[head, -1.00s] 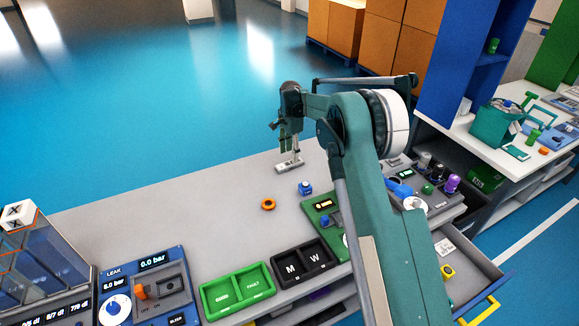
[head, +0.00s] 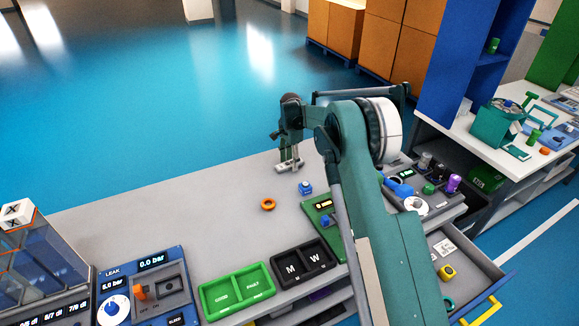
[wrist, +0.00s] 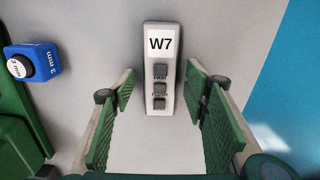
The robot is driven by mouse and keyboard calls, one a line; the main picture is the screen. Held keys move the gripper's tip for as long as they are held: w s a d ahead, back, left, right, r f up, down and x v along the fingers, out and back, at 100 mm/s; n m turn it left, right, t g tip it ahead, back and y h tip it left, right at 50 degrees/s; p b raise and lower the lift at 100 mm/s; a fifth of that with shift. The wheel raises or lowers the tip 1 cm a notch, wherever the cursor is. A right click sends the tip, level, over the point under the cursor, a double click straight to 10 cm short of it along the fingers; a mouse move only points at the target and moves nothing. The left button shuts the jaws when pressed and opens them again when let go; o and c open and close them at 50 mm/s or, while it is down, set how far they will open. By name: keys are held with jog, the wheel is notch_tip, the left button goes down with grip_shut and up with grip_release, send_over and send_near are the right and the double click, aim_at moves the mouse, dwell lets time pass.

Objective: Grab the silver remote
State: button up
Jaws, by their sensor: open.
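The silver remote (wrist: 161,68) is a narrow light-grey bar with a white "W7" label and several dark square buttons. It lies on the grey bench top, and in the head view it is a small pale piece (head: 290,166) near the bench's far edge. My gripper (wrist: 160,92) is open, its green ribbed fingers on either side of the remote's lower end in the wrist view, with gaps on both sides. In the head view my gripper (head: 287,158) points down at the remote, partly covering it. I cannot tell the exact height between them.
A blue "3 mm" cube (wrist: 33,62) lies left of the remote in the wrist view. An orange ring (head: 268,204) and green and black trays (head: 237,291) are on the bench. An open drawer (head: 470,262) juts out at right.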

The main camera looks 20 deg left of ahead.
aim_at(291, 163)
jog(key=c, duration=1)
jog(key=shift+r, duration=0.15)
jog(key=shift+r+p, duration=0.6)
jog(key=shift+r, duration=4.25)
